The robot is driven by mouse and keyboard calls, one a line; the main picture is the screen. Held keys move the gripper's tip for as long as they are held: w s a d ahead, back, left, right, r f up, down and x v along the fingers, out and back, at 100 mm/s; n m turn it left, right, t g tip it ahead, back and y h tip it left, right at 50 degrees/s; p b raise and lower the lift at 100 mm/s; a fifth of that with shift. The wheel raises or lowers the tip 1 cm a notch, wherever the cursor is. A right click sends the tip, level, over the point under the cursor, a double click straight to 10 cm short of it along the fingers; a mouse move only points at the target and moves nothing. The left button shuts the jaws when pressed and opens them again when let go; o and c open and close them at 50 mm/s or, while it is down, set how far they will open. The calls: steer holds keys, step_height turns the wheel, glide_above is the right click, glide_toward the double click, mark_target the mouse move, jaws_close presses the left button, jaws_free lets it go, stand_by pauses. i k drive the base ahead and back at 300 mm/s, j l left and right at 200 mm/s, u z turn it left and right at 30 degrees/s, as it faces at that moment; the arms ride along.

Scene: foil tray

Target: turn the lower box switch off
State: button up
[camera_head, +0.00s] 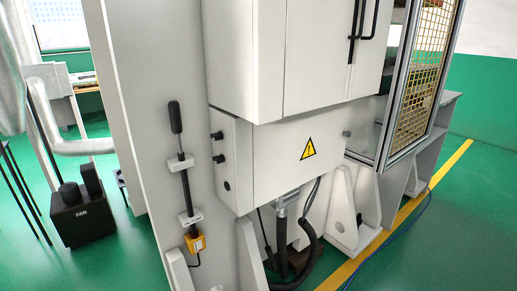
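The lower box (271,165) is a white cabinet below a larger upper cabinet, with a yellow warning triangle (307,149) on its front. On its left side face sit small black knobs: an upper one (217,135), a middle one (219,158) and a lower round one (227,185). I cannot tell which of these is the switch, nor its position. My gripper is not in view.
A black-handled lever (176,117) on a rod stands on the grey panel left of the box, above an orange unit (195,243). The upper cabinet (262,60) overhangs the box. Black hoses (282,240) hang below. A mesh guard (428,70) stands right.

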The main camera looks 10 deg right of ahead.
mark_target(220, 159)
steer(key=i+u, duration=0.2)
steer(key=u, duration=0.25)
steer(key=i+u, duration=0.2)
steer(key=u, duration=0.3)
